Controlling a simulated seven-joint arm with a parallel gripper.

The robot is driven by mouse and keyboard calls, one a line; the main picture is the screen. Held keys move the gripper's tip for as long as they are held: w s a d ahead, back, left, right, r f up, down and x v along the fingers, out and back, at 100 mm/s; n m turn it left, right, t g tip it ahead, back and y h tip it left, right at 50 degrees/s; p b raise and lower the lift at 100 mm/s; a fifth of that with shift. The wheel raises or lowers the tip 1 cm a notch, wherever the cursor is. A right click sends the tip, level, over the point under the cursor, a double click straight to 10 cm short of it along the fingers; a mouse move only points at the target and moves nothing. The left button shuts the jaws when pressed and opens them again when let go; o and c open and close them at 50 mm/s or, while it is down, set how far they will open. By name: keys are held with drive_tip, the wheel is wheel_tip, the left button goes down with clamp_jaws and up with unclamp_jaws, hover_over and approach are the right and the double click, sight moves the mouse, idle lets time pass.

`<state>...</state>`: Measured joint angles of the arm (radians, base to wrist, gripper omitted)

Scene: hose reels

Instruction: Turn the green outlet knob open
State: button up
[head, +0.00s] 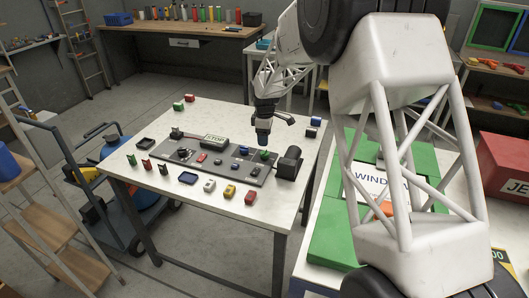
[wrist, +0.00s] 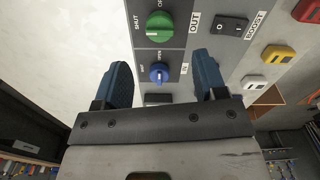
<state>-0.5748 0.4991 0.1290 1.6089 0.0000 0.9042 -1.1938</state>
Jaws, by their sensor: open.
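The green outlet knob (wrist: 160,27) is on a grey panel (wrist: 181,51) in the wrist view, beside the label OUT, with SHUT to its left and another label at its upper edge. A pale mark shows on its lower left side. A blue knob (wrist: 159,73) is below it. My gripper (wrist: 161,62) is open and empty. Its fingers appear on either side of the blue knob, and the green knob lies past the fingertips. In the head view my gripper (head: 263,137) hangs over the far right part of the panel, near the green knob (head: 264,155).
A black rocker switch (wrist: 230,26) and yellow (wrist: 278,54) and white (wrist: 255,83) blocks lie right of the knobs. A black box (head: 288,163) stands at the panel's right end. Several small blocks sit around the panel on the white table (head: 262,209).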

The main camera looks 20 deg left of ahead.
sight(265, 151)
drive_tip(key=shift+f, duration=3.85)
drive_tip(key=c, duration=0.9)
